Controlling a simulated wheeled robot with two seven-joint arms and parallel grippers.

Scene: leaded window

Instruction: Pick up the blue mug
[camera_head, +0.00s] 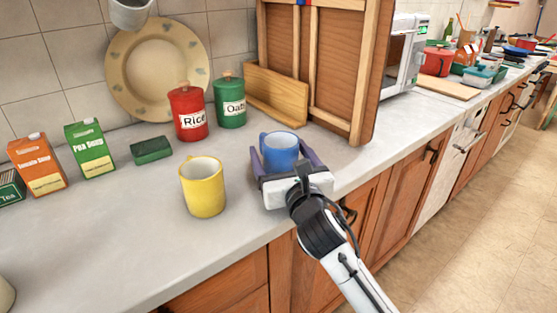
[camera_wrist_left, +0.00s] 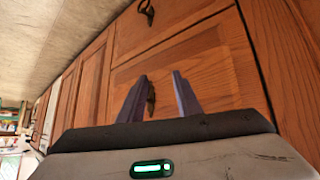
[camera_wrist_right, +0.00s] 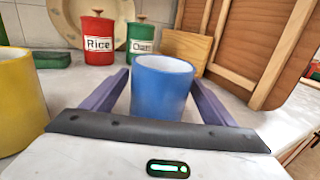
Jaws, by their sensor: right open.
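The blue mug (camera_head: 279,150) stands upright on the counter near its front edge. My right gripper (camera_head: 283,157) is open around it, with one purple finger on each side. In the right wrist view the mug (camera_wrist_right: 162,87) sits between the fingers (camera_wrist_right: 160,92), with a small gap visible on each side. Its lower part is hidden behind my gripper's palm. My left gripper (camera_wrist_left: 158,98) shows only in its own wrist view. It is open and empty in front of wooden cabinet doors.
A yellow mug (camera_head: 203,188) stands just left of the blue mug. Behind are a red rice canister (camera_head: 188,113), a green oats canister (camera_head: 229,106), a green sponge (camera_head: 151,150) and a wooden frame (camera_head: 335,60). The counter's front left (camera_head: 110,240) is clear.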

